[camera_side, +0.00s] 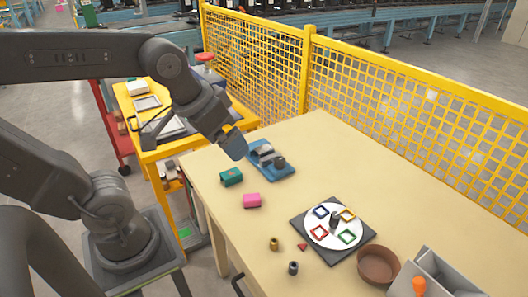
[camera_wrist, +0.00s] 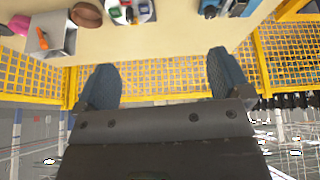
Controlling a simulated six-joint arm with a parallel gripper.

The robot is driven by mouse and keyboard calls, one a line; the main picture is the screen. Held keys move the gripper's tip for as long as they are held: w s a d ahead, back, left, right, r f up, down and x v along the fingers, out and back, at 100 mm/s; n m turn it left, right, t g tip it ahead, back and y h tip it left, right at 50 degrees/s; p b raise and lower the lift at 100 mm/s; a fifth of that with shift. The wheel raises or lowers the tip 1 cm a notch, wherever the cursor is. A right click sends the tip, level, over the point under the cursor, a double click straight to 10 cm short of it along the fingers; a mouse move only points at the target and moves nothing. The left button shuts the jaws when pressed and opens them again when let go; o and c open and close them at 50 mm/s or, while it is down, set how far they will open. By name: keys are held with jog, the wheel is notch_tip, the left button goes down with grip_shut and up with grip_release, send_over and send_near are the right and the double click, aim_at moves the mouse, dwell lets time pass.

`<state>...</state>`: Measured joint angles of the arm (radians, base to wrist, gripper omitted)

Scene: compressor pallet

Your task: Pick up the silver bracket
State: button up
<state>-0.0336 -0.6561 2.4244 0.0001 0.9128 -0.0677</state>
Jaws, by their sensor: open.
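A silver bracket (camera_side: 265,150) appears to sit on the blue pallet (camera_side: 284,173) on the table, beside a dark grey round part (camera_side: 279,162). My gripper (camera_side: 236,152) is just left of the pallet in the side view, above the table and apart from the bracket. In the wrist view, the two blue fingers of my gripper (camera_wrist: 164,74) are spread wide with nothing between them. The blue pallet (camera_wrist: 212,8) is cut off at the top right edge there, and the bracket is not clear in that view.
A dark square base with a white disc (camera_side: 322,236), a brown bowl (camera_side: 378,266) and a grey bin (camera_side: 450,270) stand nearer the camera. A yellow mesh fence (camera_side: 420,105) runs behind the table.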

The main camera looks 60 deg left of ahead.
jog(key=w+a+r+n+g, duration=0.1)
jog(key=w+a+n, duration=0.4)
jog(key=w, duration=0.4)
jog(key=n+g, duration=0.4)
jog(key=n, duration=0.8)
send_over(264, 148)
jog(key=f, duration=2.4)
jog(key=shift+a+f, duration=0.15)
jog(key=shift+a, duration=0.1)
jog(key=shift+d+f, duration=0.15)
jog(key=shift+f, duration=1.25)
jog(key=shift+d+f, duration=0.15)
jog(key=shift+f, duration=1.2)
jog(key=c, duration=1)
